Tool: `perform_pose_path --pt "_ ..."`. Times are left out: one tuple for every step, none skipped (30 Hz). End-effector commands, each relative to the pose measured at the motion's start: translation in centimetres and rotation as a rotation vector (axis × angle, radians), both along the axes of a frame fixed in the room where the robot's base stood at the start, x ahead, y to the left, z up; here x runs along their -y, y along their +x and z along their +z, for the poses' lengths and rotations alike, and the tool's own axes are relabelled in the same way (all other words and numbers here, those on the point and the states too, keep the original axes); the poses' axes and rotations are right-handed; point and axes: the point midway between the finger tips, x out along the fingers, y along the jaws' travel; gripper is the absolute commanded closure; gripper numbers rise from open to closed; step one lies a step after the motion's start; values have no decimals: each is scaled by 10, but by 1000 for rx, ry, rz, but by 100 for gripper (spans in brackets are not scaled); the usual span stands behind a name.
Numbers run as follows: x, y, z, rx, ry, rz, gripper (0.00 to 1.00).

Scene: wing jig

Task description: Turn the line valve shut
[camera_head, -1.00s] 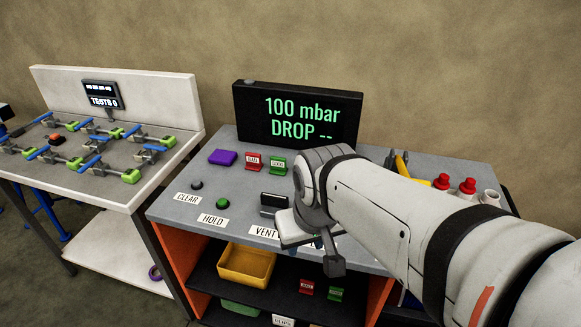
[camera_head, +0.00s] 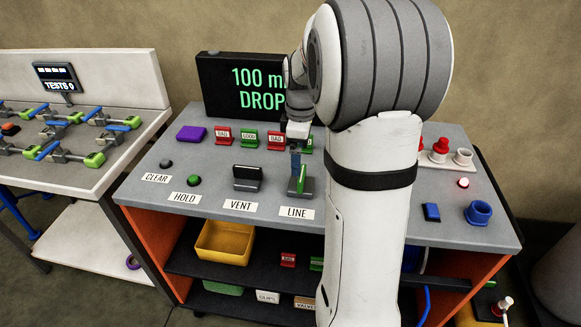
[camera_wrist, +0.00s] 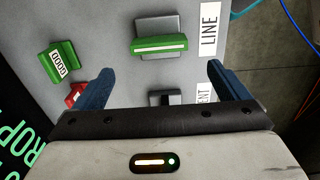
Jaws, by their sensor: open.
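The line valve (camera_head: 302,183) has a green bar handle on a grey base, behind the LINE label (camera_head: 297,213) on the grey bench top. In the wrist view the green handle (camera_wrist: 158,44) lies ahead of my fingertips, roughly centred across the gap. My gripper (camera_head: 295,160) hangs over the bench at the valve's far side, partly hidden by my arm. In the wrist view my gripper (camera_wrist: 163,76) has its two blue fingers wide apart with nothing between them. I cannot tell its exact height above the valve.
The black vent valve (camera_head: 248,178) stands just left of the line valve. Green and red labelled holders (camera_head: 249,138) stand behind, below a display (camera_head: 220,90) my arm partly covers. A blue block (camera_head: 431,212) and blue cup (camera_head: 478,213) are at right.

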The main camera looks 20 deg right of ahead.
Motion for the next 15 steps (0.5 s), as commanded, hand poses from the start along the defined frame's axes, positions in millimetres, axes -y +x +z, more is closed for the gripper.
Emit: perform_pose_path --pt "2 2 -4 -4 1 8 5" --pt "3 2 -7 -6 2 12 5" --pt "3 2 -11 -6 2 15 5" --pt "3 2 -14 -6 2 16 5" --pt "3 2 -19 -7 2 16 5" --pt "3 1 -25 -7 2 15 5" --pt "3 1 -30 -8 3 15 5" --pt "3 1 -35 -8 3 15 5" --pt "3 1 -42 -8 3 14 5" --pt "3 1 -47 -8 3 14 5" --pt "3 1 -52 -7 2 14 5" --pt "3 1 -57 -7 2 14 5" --pt "3 1 -61 -6 2 13 5" --pt "3 1 -65 -7 2 13 5" --pt "3 1 -69 -6 2 13 5"
